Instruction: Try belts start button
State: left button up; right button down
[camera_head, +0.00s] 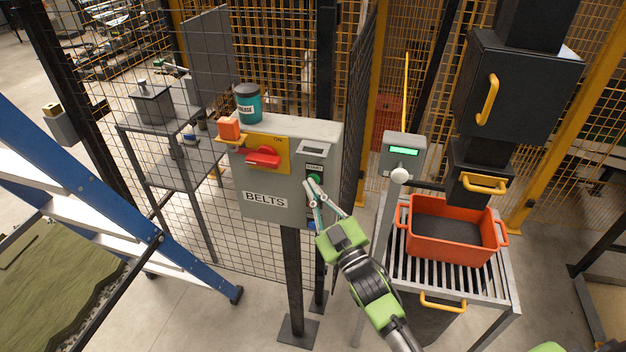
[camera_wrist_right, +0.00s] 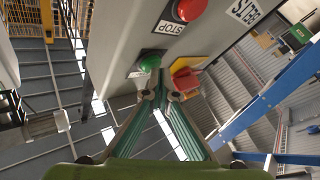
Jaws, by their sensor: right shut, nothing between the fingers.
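The grey control box (camera_head: 262,203) marked BELTS stands on a post in the head view. Its green start button (camera_head: 315,178) is at the upper right, under a small START label. The same green button (camera_wrist_right: 150,62) shows in the right wrist view, beside a red button (camera_wrist_right: 190,8) labelled STOP. The red switch handle (camera_head: 263,157) sits on a yellow plate marked ON. My right gripper (camera_head: 314,187) is shut and empty, its fingertips close to the green button. I cannot tell whether they touch it. My left gripper is not in view.
A teal jar (camera_head: 248,107) and an orange block (camera_head: 229,128) are on the box's top and left side. A blue ladder (camera_head: 165,255) stands left. An orange crate (camera_head: 450,252) sits on a slatted stand at right. Mesh fencing is behind.

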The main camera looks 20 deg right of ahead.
jog(key=shift+s+a, duration=0.3)
jog(key=shift+s, duration=0.2)
jog(key=shift+s+a+p, duration=0.45)
jog(key=shift+s+a, duration=0.25)
jog(key=shift+s, duration=0.35)
jog(key=shift+s+a+p, duration=0.4)
jog(key=shift+s+a, duration=0.3)
jog(key=shift+s, duration=0.3)
